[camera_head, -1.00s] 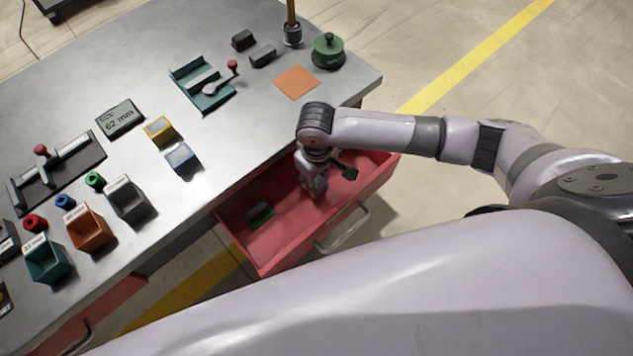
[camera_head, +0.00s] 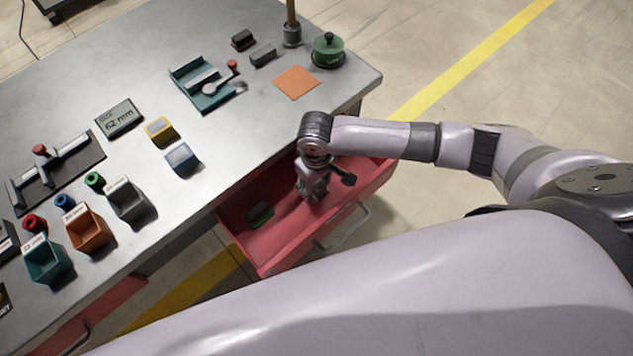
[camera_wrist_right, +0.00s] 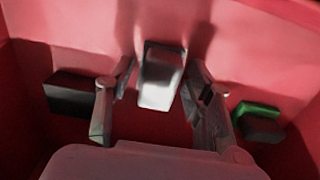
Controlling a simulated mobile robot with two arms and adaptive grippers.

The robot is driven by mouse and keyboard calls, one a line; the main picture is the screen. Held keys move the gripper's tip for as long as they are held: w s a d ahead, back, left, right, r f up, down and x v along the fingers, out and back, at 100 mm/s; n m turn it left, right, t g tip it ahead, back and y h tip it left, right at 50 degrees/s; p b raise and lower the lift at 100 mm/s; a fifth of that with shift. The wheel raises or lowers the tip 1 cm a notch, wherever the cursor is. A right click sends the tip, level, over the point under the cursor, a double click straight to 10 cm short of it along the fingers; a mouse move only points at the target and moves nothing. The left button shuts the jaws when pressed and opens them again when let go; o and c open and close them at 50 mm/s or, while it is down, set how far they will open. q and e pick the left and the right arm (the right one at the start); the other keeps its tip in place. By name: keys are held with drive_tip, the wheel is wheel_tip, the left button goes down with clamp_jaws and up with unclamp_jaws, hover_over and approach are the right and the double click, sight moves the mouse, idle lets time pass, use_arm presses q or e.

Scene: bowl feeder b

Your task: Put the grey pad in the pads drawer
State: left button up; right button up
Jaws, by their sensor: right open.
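The open red drawer (camera_head: 285,237) juts from the front of the metal table. My right gripper (camera_head: 312,194) points down inside it, with its fingers spread. In the right wrist view, a light grey pad (camera_wrist_right: 160,78) sits between the open fingers (camera_wrist_right: 160,108), with a gap visible on each side. Whether the pad rests on the drawer floor is hard to tell. The gripper hides this pad in the head view. My left gripper is out of view.
A green-and-dark block (camera_head: 259,214) lies in the drawer, also seen in the right wrist view (camera_wrist_right: 258,122). A dark block (camera_wrist_right: 72,93) lies on the other side. The drawer walls are close around the gripper. On the table are a teal fixture (camera_head: 190,72), an orange square (camera_head: 296,82) and small bins.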

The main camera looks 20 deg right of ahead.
sight(317, 185)
wheel_tip(317, 185, up, 12)
drive_tip(key=shift+r, duration=0.15)
idle(0.5)
drive_tip(key=shift+s, duration=0.1)
idle(0.4)
